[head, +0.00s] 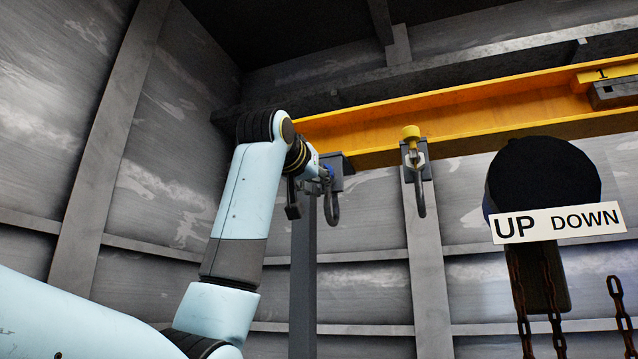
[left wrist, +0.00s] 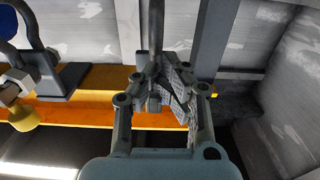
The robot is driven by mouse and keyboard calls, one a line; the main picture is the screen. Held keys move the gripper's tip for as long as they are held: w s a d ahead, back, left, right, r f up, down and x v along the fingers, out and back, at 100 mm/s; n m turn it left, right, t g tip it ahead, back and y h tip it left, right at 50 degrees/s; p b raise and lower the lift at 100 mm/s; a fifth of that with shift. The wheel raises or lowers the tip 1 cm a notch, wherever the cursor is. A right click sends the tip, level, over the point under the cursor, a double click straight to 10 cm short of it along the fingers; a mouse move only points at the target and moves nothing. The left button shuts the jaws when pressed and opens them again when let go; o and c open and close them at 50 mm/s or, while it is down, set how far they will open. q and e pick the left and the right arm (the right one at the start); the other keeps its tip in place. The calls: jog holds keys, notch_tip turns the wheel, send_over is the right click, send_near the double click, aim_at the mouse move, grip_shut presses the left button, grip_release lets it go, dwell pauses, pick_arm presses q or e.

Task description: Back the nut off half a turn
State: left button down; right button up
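My left gripper (left wrist: 165,88) is high up by the yellow beam. In the left wrist view its fingers come close together at the end of an upright grey rod (left wrist: 155,25). The pads hide what lies between them, so I see no nut there and cannot tell whether they grip. A second hook (head: 420,196) with a yellow nut-like top (head: 410,132) hangs to the right. That yellow top also shows in the left wrist view (left wrist: 22,117). My right gripper is out of view.
The yellow beam (head: 470,115) runs across above the hooks. Grey posts (head: 303,270) stand below it. A dark round hoist body with an UP/DOWN sign (head: 560,222) and rusty chains (head: 520,300) is at the right.

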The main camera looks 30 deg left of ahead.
pick_arm(q)
jog(key=b+v, duration=0.1)
jog(key=v, duration=0.5)
jog(key=shift+a+f+b, duration=0.25)
jog(key=shift+f+b, duration=0.05)
jog(key=shift+f, duration=0.1)
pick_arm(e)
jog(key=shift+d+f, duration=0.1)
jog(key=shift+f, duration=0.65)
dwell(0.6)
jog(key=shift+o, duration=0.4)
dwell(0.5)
